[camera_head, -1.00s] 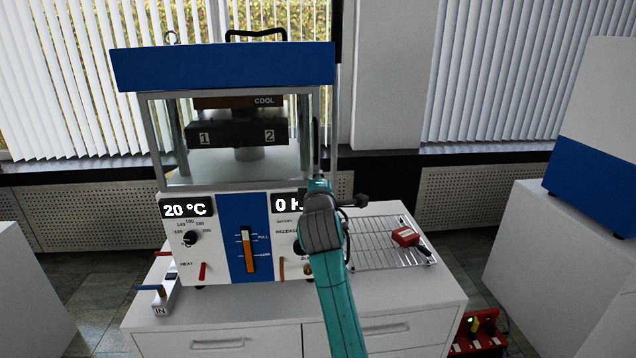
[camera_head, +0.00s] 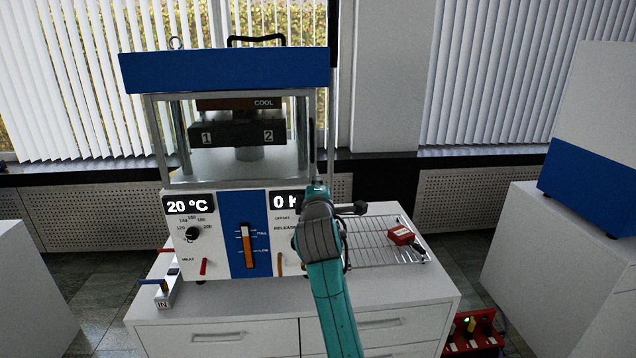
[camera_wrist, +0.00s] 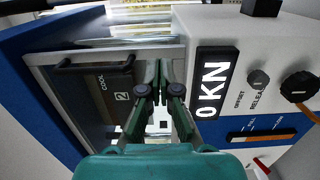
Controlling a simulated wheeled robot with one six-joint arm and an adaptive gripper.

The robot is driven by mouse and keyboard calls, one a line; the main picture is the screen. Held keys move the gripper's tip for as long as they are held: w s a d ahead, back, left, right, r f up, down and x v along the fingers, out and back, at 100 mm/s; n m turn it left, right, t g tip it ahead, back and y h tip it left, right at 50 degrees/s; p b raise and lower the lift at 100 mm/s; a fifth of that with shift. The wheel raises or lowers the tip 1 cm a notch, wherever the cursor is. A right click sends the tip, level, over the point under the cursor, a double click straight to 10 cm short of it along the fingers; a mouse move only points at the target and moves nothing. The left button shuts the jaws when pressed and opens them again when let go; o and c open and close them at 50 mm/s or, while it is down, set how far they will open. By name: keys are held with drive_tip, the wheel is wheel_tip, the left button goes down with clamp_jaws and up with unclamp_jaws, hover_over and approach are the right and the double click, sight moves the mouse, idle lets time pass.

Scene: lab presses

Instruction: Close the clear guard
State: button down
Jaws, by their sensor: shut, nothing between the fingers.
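The clear guard (camera_head: 240,180) is a see-through panel in a silver frame across the press opening, in front of the plates marked 1 and 2. In the wrist view its frame (camera_wrist: 58,97) fills the left, with a black bar handle (camera_wrist: 95,66) near its upper edge. I cannot tell whether its free edge is flush with the press. My gripper (camera_wrist: 157,78) is shut and empty, its fingertips over the guard's lower frame near the handle side; contact is unclear. In the head view my gripper (camera_head: 318,187) is at the guard's lower right corner, hiding part of the display.
The press's control panel (camera_head: 215,265) has knobs and levers beside my gripper. A red box (camera_head: 474,330) sits on the floor. A blue-and-white machine (camera_head: 590,185) stands far right.

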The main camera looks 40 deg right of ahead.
drive_tip(key=v, duration=0.9)
drive_tip(key=shift+s+d, duration=0.2)
drive_tip(key=shift+d, duration=0.1)
drive_tip(key=s+a+f+m+t+y, duration=0.1)
drive_tip(key=s+a+f+y, duration=0.1)
drive_tip(key=s+a+f, duration=0.5)
drive_tip(key=s+a+f+y, duration=0.3)
drive_tip(key=s+f, duration=0.1)
drive_tip(key=f, duration=0.7)
drive_tip(key=s+a+f+m+t+y, duration=0.1)
drive_tip(key=s+a+f+y, duration=0.1)
drive_tip(key=s+a+f, duration=0.5)
drive_tip(key=s+a+f+m+y, duration=0.1)
drive_tip(key=s+a+m, duration=0.1)
drive_tip(key=s, duration=0.7)
drive_tip(key=s+a+f+m+y, duration=0.2)
drive_tip(key=s+m, duration=0.1)
drive_tip(key=s, duration=0.6)
drive_tip(key=s+a+f+m+g+y, duration=0.1)
drive_tip(key=s+a+m, duration=0.1)
drive_tip(key=s, duration=0.7)
drive_tip(key=shift+s+f+m, duration=0.2)
drive_tip(key=shift+f+m, duration=0.05)
drive_tip(key=shift+m, duration=0.35)
drive_tip(key=shift+a, duration=0.1)
